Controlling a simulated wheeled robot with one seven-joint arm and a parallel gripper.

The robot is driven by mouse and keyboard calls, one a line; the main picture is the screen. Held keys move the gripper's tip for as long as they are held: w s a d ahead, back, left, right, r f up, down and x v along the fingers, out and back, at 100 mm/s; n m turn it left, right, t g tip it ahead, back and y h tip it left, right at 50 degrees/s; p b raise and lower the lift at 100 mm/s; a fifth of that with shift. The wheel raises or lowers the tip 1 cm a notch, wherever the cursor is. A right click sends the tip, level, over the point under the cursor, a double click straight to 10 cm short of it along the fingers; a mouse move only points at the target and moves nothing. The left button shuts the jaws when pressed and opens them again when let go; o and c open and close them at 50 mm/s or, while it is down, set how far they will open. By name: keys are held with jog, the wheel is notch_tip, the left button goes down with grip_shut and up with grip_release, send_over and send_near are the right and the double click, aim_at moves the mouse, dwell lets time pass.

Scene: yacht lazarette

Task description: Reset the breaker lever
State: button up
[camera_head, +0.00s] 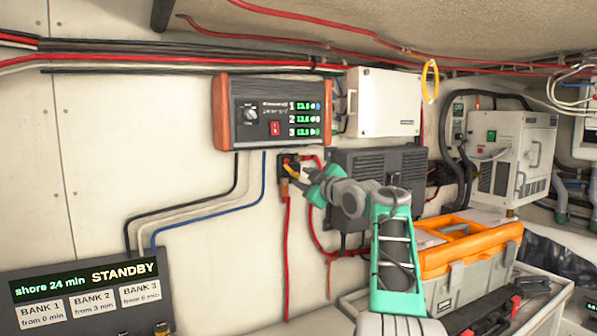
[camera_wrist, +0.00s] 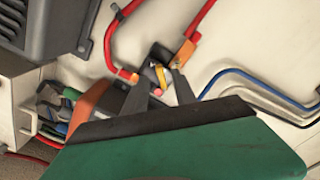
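The breaker (camera_head: 287,162) is a small dark block on the pale wall, below the orange-sided control panel, with red cables at it. My gripper (camera_head: 299,172) is right at it and hides part of it in the head view. In the wrist view the dark breaker body (camera_wrist: 157,52) sits just beyond my fingertips. A yellow lever (camera_wrist: 161,75) with a pinkish-red end shows between my two dark fingers. The fingers are apart, one on each side of the lever, with a visible gap. Whether either finger touches it I cannot tell.
The control panel (camera_head: 273,110) and a white box (camera_head: 383,103) are above. A dark finned unit (camera_head: 380,165) is close on the right. Red cables hang below the breaker. An orange-lidded toolbox (camera_head: 468,245) stands lower right, and a STANDBY display (camera_head: 88,295) lower left.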

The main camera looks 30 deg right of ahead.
aim_at(297, 176)
jog(key=w+p, duration=0.1)
jog(key=w, duration=0.2)
jog(key=shift+w+d, duration=0.1)
jog(key=shift+w, duration=0.15)
jog(key=shift+c, duration=0.2)
grip_shut()
